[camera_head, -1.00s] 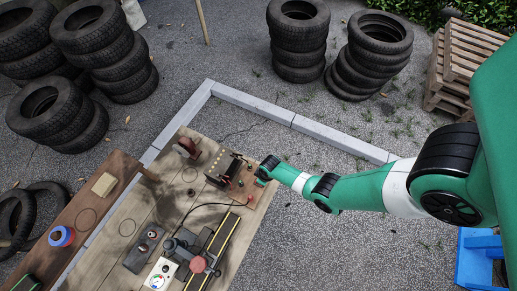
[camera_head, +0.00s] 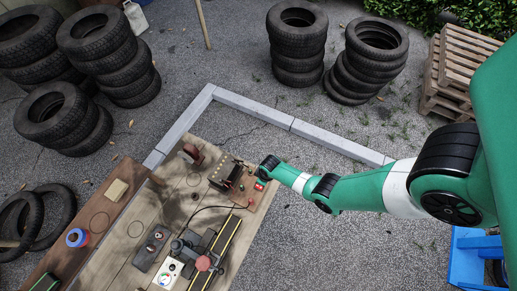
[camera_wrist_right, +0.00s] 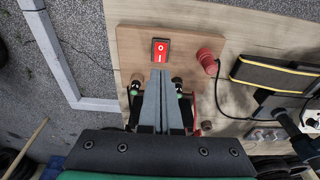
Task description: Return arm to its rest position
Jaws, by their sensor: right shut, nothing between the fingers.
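My right arm comes in from the right in the camera_head view, and its gripper (camera_head: 261,178) is over the far right corner of the workbench (camera_head: 130,255). In the right wrist view the right gripper (camera_wrist_right: 160,76) is shut and empty. Its fingertips appear just below a red rocker switch (camera_wrist_right: 160,50) marked O and I on a wooden board (camera_wrist_right: 135,48). I cannot tell whether they touch the board. A red knob (camera_wrist_right: 207,60) stands on the board right of the fingers. My left gripper is out of view.
The bench holds a dark terminal block (camera_head: 225,175), a gauge box (camera_head: 168,274), a red-topped part (camera_head: 204,263) and a cable. A blue tape roll (camera_head: 77,238) lies left. Tyre stacks (camera_head: 297,45), pallets (camera_head: 465,65) and a kerb (camera_head: 250,106) surround open asphalt.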

